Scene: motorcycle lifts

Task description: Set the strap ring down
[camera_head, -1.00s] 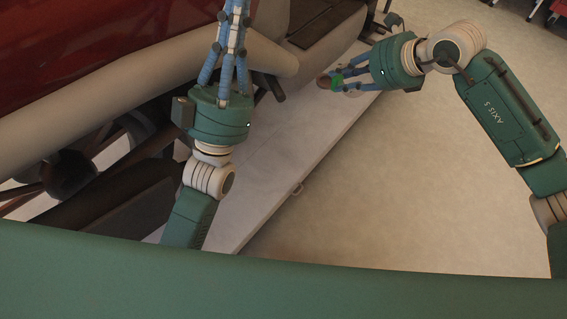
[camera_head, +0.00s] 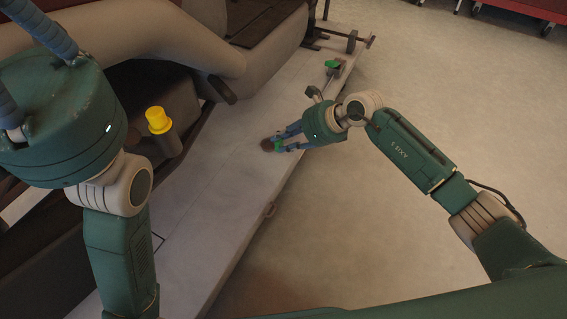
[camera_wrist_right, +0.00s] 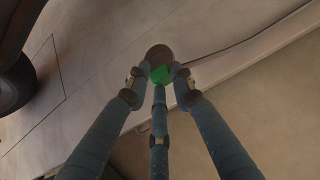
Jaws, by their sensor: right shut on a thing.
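My right gripper (camera_head: 280,143) is shut on the strap ring (camera_head: 268,145), a small piece with a brown round end and a green part. In the right wrist view the ring's brown end (camera_wrist_right: 159,54) and green part sit between the fingertips (camera_wrist_right: 158,78). It is over the pale lift platform (camera_head: 205,190) near its right edge; I cannot tell whether it touches. My left gripper (camera_head: 58,105) is at the upper left, its fingertips cut off by the frame, so its opening is unclear.
A motorcycle (camera_head: 165,45) fills the upper left. Another green piece (camera_head: 332,65) lies farther along the platform, near a wheeled bar (camera_head: 351,42). Open floor (camera_head: 450,90) lies to the right.

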